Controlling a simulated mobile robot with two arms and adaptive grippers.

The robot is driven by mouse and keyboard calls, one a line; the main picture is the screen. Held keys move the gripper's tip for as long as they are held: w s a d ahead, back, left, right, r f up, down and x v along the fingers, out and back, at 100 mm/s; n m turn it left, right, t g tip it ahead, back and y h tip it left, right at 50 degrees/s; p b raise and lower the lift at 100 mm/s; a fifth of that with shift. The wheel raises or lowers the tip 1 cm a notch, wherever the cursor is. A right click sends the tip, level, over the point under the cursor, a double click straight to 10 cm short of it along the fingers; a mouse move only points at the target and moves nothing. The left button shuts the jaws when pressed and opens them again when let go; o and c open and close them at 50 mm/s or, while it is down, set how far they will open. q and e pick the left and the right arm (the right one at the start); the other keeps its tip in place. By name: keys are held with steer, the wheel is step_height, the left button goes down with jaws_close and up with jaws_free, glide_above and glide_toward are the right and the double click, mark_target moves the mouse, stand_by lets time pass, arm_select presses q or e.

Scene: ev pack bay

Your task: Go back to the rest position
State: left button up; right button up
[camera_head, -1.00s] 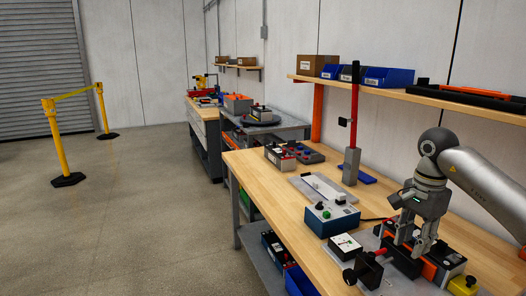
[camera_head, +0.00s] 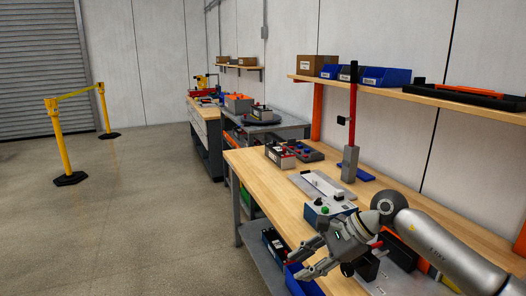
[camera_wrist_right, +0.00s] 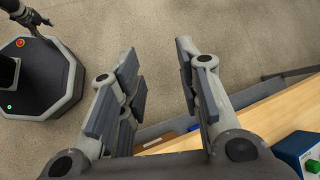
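My right gripper (camera_head: 302,262) is in front of the wooden workbench's near edge in the head view, pointing left and down. In the right wrist view its two fingers (camera_wrist_right: 160,85) are spread apart with nothing between them; the floor shows through the gap. The gripper hides part of the bench and of a blue box with a green button (camera_head: 322,210). My left gripper is not in the head view.
The wooden workbench (camera_head: 262,178) holds a tool fixture, a red post (camera_head: 352,115) and battery modules (camera_head: 280,158). A shelf (camera_head: 430,100) with blue bins hangs above. Under the bench is a lower shelf with bins. Open floor (camera_head: 130,220) lies left, with a yellow barrier (camera_head: 60,145).

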steer(key=s+a+r+m+t+y, duration=0.4)
steer(key=a+r+m+y, duration=0.5)
steer(key=a, duration=0.4)
steer(key=w+d+f+m+t+h, duration=0.15)
steer(key=d+m+t+h, duration=0.45)
steer(key=m, duration=0.8)
steer(key=w+d+f+m+t+h, duration=0.1)
steer(key=d+f+m+t+h, duration=0.25)
steer(key=d+m+t, duration=0.75)
steer(key=s+d+f+m+g+h, duration=0.1)
steer(key=s+f+m+g+h, duration=0.1)
steer(key=f+m+g+h, duration=0.25)
steer(key=s+d+f+m+g+h, duration=0.2)
steer(key=s+f+m+h, duration=0.1)
steer(key=f+m, duration=0.4)
steer(key=s+d+f+m+g, duration=0.2)
steer(key=s+f+m+g, duration=0.5)
steer(key=s, duration=0.6)
steer(key=s+d+f+m+g, duration=0.2)
steer(key=s+f+m+g, duration=0.3)
steer(key=s+f, duration=0.6)
step_height(320, 180, down, 23)
steer(key=s+n+g, duration=0.2)
steer(key=s, duration=0.1)
steer(key=s+d+f, duration=0.2)
steer(key=s+f, duration=1.4)
steer(key=s, duration=0.1)
steer(key=shift+d+f+g+h, duration=0.3)
steer(key=shift+d+g, duration=0.05)
steer(key=shift+g, duration=0.1)
